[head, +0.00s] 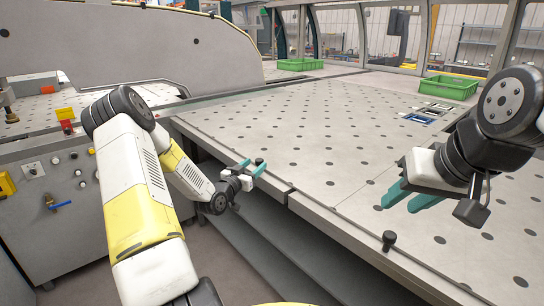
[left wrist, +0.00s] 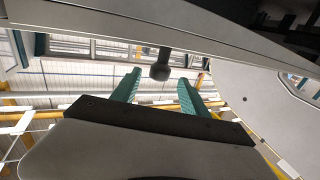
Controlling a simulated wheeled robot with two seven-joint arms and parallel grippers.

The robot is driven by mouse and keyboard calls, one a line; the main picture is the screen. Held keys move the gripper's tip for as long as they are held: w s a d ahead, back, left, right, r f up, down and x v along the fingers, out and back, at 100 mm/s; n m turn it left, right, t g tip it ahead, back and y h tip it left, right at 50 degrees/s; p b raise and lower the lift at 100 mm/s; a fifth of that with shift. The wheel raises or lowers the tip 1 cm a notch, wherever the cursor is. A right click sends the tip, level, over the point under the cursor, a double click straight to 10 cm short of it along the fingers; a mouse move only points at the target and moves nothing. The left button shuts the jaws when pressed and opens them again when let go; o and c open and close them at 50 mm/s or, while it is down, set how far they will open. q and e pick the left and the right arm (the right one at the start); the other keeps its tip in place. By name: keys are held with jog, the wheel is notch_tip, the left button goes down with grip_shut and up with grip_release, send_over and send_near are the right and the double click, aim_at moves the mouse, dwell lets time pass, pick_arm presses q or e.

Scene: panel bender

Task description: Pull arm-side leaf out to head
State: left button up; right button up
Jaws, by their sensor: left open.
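The perforated grey table top (head: 310,125) has a front edge split by a seam near the middle, so it shows as two sections; which one is the arm-side leaf I cannot tell for sure. A black knob (head: 388,240) stands at the front edge of the right section. My left gripper (head: 252,165) is open at the front edge, left of the seam. In the left wrist view a black knob (left wrist: 160,66) shows between the parted teal fingers, under a pale edge; I see no grip on it. My right gripper (head: 410,197) is open and empty over the table's right part.
A control cabinet (head: 45,195) with buttons and a blue lever stands at the left. Green bins (head: 450,87) sit on the far side of the table. A large grey machine panel (head: 130,45) rises at the back left. Dark shelving lies under the table.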

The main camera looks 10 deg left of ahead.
aim_at(261, 159)
pick_arm(q)
jog(key=x, duration=0.7)
jog(key=shift+d, duration=0.1)
jog(key=shift+c, duration=0.4)
grip_shut()
dwell(0.9)
